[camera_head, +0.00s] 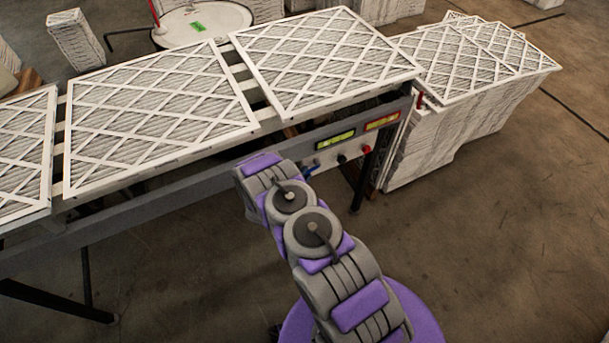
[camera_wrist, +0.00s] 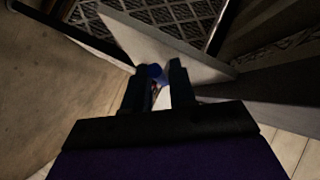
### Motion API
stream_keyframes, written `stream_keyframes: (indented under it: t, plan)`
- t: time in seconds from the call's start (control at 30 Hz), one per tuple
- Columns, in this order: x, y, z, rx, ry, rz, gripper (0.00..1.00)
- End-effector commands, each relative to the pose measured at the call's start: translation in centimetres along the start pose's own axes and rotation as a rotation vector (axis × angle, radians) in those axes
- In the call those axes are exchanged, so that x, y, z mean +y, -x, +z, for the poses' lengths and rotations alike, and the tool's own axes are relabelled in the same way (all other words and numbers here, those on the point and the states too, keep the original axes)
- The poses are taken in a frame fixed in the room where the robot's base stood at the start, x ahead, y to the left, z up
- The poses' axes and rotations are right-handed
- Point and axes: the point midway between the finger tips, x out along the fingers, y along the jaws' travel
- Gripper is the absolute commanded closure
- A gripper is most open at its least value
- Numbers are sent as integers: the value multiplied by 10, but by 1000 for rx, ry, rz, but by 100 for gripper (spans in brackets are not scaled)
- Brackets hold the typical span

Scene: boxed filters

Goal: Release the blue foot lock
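A small blue part (camera_wrist: 153,71), which may be the blue foot lock, shows between the fingertips of my gripper (camera_wrist: 160,70) in the wrist view. The two dark fingers stand apart, and I cannot tell whether either touches the blue part. In the head view a small blue piece (camera_head: 311,168) shows beside the panel under the conveyor's right end, just right of the end of my arm. I cannot tell whether it is the same part. My fingertips are hidden behind my arm in the head view.
The conveyor frame (camera_head: 190,172) carries large white lattice filters (camera_head: 160,103). Its side has yellow and red labels, a black knob (camera_head: 342,159) and a red button (camera_head: 366,149). A filter stack (camera_head: 425,150) stands at its right end. A dark leg (camera_head: 362,185) stands close by. Floor (camera_head: 500,240) at right is clear.

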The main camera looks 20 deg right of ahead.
Motion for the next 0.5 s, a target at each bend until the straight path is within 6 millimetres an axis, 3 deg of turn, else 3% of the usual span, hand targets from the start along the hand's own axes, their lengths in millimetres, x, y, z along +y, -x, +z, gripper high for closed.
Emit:
stream_keyframes:
  t: [0.27,0.5]
  plan:
    - [0,9,1,-2,1,1,75]
    - [0,52,2,-5,5,0,75]
